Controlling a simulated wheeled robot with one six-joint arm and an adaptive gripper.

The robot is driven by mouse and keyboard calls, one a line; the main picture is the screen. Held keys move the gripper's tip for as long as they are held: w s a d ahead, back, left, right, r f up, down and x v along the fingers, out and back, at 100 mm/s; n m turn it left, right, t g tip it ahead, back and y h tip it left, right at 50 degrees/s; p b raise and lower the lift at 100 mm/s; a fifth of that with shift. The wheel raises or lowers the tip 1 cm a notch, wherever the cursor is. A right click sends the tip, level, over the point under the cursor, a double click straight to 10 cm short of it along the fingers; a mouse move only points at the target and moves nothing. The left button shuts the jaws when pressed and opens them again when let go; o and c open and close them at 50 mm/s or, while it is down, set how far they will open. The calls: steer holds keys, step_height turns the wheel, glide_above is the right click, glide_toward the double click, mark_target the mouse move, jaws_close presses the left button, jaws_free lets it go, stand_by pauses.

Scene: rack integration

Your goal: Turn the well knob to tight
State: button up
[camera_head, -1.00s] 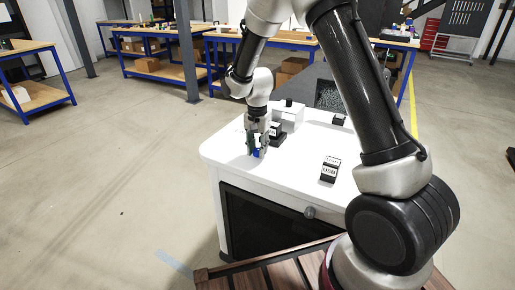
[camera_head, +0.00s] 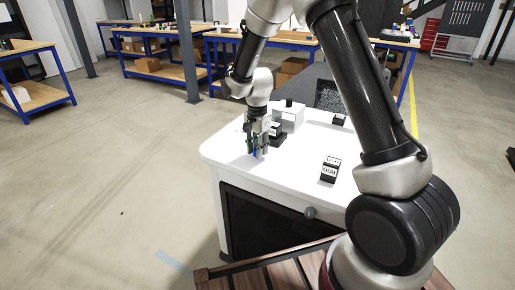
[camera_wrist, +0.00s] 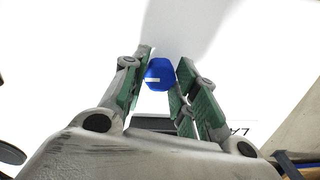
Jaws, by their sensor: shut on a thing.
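The blue well knob (camera_wrist: 160,73) sits on the white bench top and shows between the green-padded fingers of my gripper (camera_wrist: 163,82) in the wrist view. My gripper is shut on it, with a finger on each side. A short white mark shows on the knob's face. In the head view my gripper (camera_head: 257,152) points down at the bench's left part, and its fingers hide most of the knob.
The white bench (camera_head: 300,170) also carries a white box (camera_head: 288,117), a dark block (camera_head: 276,134) just behind my gripper, and a small black-and-white display (camera_head: 329,170) to the right. A smaller dark block (camera_head: 339,120) stands farther back. The bench top around these is clear.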

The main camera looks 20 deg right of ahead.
steer(key=o, duration=1)
step_height(320, 180, up, 12)
steer(key=shift+r, duration=0.1)
